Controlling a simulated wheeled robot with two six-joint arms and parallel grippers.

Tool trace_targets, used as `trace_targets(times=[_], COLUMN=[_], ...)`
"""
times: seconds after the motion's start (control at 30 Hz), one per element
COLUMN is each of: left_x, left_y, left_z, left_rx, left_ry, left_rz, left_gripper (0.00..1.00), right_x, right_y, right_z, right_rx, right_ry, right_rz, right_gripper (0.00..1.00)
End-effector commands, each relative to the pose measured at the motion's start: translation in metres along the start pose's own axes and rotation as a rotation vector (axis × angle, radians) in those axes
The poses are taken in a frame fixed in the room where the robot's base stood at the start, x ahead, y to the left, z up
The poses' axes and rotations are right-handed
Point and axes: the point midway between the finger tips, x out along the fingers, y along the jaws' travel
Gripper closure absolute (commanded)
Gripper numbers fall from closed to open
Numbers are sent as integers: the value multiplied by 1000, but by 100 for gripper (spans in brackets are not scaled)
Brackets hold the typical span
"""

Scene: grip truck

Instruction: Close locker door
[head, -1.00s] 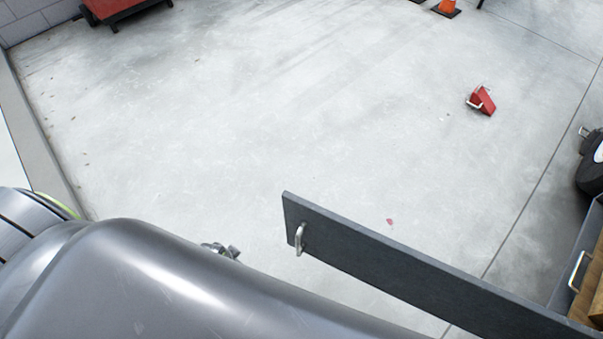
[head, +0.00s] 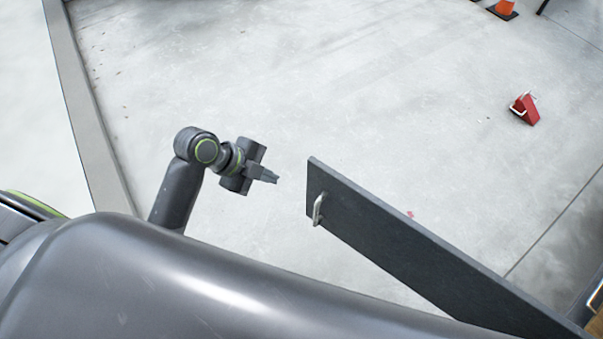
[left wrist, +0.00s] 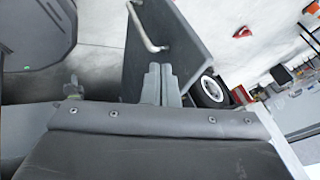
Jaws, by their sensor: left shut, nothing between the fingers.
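The locker door (head: 400,245) is a long dark grey panel standing open, running from the lower right toward the middle of the head view. A silver bar handle (head: 317,208) is on its near face, close to its free end. My left gripper (head: 274,177) is shut and empty, a short gap to the left of that free end. In the left wrist view, the gripper fingers (left wrist: 160,78) are together in front of the door (left wrist: 188,42), with the handle (left wrist: 147,30) above them. Whether they touch the door is unclear there. My right gripper is not in view.
A red wedge with pale handles (head: 525,108) lies on the concrete floor at upper right. An orange cone (head: 505,8) stands at the top edge. A wheel (left wrist: 211,90) shows beyond the door in the wrist view.

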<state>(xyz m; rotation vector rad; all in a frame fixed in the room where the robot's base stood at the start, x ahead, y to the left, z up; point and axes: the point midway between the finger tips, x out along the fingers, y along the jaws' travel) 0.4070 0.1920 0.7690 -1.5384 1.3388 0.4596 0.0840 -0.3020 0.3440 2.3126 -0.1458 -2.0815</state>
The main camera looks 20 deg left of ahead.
Motion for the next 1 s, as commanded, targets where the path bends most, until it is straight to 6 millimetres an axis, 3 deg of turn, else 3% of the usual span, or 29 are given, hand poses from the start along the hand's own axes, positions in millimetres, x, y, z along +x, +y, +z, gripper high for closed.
trace_targets(times=[0.43,0.63,1.0], left_x=[92,101,106], left_y=[1,-27,-35], left_z=[-1,0,1], left_rx=[-7,-3,-5], left_ry=[3,0,-1], left_rz=[3,0,1], left_gripper=[100,100,100], right_x=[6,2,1], right_y=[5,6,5], right_z=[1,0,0], right_rx=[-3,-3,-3], right_ry=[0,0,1], right_rz=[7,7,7], right_gripper=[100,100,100])
